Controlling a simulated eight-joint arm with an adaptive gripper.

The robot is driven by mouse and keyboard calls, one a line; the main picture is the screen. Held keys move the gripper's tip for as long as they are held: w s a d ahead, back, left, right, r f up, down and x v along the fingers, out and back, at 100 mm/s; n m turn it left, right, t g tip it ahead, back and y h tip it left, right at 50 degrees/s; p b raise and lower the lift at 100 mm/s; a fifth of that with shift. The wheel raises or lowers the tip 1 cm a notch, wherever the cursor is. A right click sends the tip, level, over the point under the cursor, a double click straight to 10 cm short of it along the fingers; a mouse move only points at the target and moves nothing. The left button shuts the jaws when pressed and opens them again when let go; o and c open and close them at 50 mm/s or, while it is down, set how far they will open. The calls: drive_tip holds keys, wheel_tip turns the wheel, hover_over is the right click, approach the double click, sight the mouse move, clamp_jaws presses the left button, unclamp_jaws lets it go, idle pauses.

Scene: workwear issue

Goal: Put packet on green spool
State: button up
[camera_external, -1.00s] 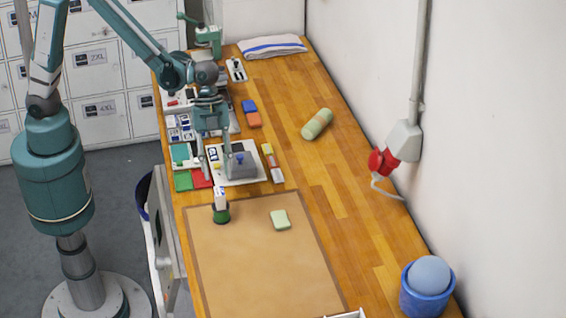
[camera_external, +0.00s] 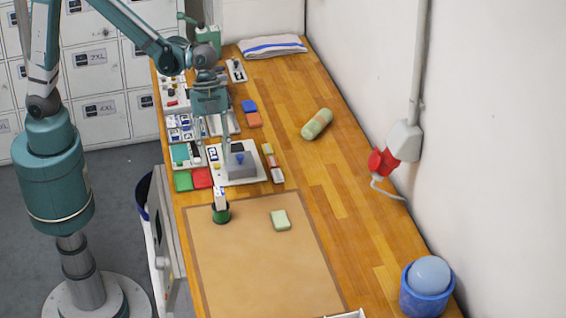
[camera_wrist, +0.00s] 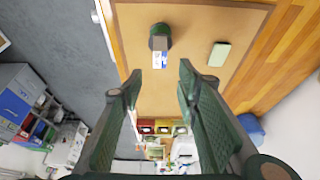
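The packet (camera_external: 220,197), white with blue marks, stands upright at the dark green spool (camera_external: 221,213) and appears to rest on its top. Both are at the far left corner of the tan mat. In the wrist view, the packet (camera_wrist: 159,59) and the spool (camera_wrist: 160,31) show ahead of my fingers, with a clear gap. My gripper (camera_external: 218,150) is open and empty, above and behind the packet. It also shows in the wrist view (camera_wrist: 158,85), with its two fingers spread apart. The exact contact between packet and spool is too small to tell.
A pale green block (camera_external: 280,220) lies on the tan mat (camera_external: 255,265). A white tray with a grey block (camera_external: 241,165) is below my gripper. A green roll (camera_external: 317,123) lies to the right. A blue tub (camera_external: 424,298) stands front right. The table's right side is mostly clear.

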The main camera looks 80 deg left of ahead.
drive_tip(key=shift+a+r, duration=0.1)
drive_tip(key=s+a+r+n+t+y, duration=0.1)
drive_tip(key=s+a+r+n, duration=0.3)
drive_tip(key=a, duration=0.7)
drive_tip(key=s+a+r+n+t+y, duration=0.2)
drive_tip(key=s+a+n, duration=0.4)
drive_tip(key=a, duration=0.6)
drive_tip(key=s+a+r+n+t+y, duration=0.1)
drive_tip(key=s+a+r+n+t, duration=0.3)
drive_tip(key=a, duration=0.8)
drive_tip(key=shift+s+r+n+y, duration=0.3)
drive_tip(key=shift+s+r+n, duration=0.8)
drive_tip(key=shift+r+n, duration=0.65)
drive_tip(key=shift+a+f+n, duration=0.1)
drive_tip(key=shift+f+n, duration=0.15)
drive_tip(key=shift+f, duration=0.1)
wheel_tip(320, 180, down, 10)
drive_tip(key=b, duration=1)
drive_tip(key=shift+f+b, duration=0.25)
drive_tip(key=shift+b, duration=0.15)
